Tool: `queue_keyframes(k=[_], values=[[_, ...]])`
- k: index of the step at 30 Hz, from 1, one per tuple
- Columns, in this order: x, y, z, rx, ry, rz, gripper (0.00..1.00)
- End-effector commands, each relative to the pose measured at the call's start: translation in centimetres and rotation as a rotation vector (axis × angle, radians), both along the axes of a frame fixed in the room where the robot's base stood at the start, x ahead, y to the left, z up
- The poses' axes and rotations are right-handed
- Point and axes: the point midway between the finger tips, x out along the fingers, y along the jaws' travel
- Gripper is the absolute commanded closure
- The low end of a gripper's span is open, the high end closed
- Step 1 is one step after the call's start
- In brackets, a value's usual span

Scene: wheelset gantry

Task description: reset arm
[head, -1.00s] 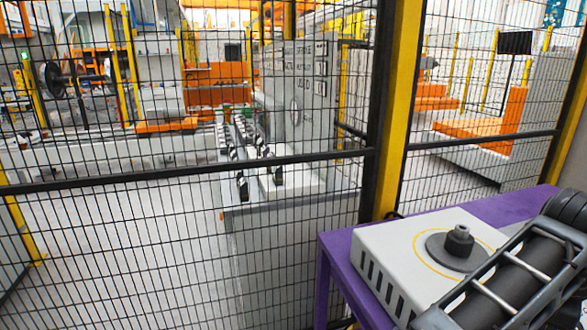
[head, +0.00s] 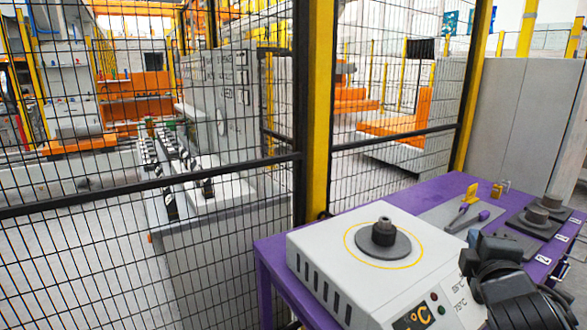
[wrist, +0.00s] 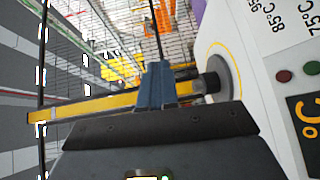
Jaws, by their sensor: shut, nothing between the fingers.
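My arm (head: 505,285) shows dark at the lower right of the head view, beside the white heater box on the purple table. In the wrist view, my gripper (wrist: 154,85) has its blue fingers together with nothing between them. A dark flanged part (head: 383,240) with a raised hub sits on the heater's top, inside a yellow ring. It also shows in the wrist view (wrist: 216,84), to the right of and apart from the fingers in the picture. How far the fingers are from it in depth I cannot tell.
The purple table (head: 448,191) also bears a grey mat (head: 437,216) with a small yellow and purple tool and dark round parts (head: 546,203) at the right. The heater box (head: 309,245) has a temperature display. Black mesh fencing with a yellow post (head: 317,110) stands behind.

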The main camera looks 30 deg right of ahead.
Motion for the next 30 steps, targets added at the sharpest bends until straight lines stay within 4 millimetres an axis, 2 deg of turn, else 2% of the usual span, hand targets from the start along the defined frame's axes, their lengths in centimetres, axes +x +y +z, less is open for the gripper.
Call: queue_keyframes(k=[8,14,18,24,27,30], values=[[-3.0,8.1,-5.8,0.186,-0.094,0.306,1.0],[-7.7,14.8,-9.7,0.456,-0.162,0.464,1.0],[-11.9,19.5,-11.5,0.694,-0.218,0.521,1.0],[-18.5,25.7,-12.0,1.069,-0.328,0.513,1.0],[-21.2,28.1,-11.5,1.236,-0.392,0.477,1.0],[-23.1,29.7,-10.7,1.361,-0.45,0.437,1.0]])
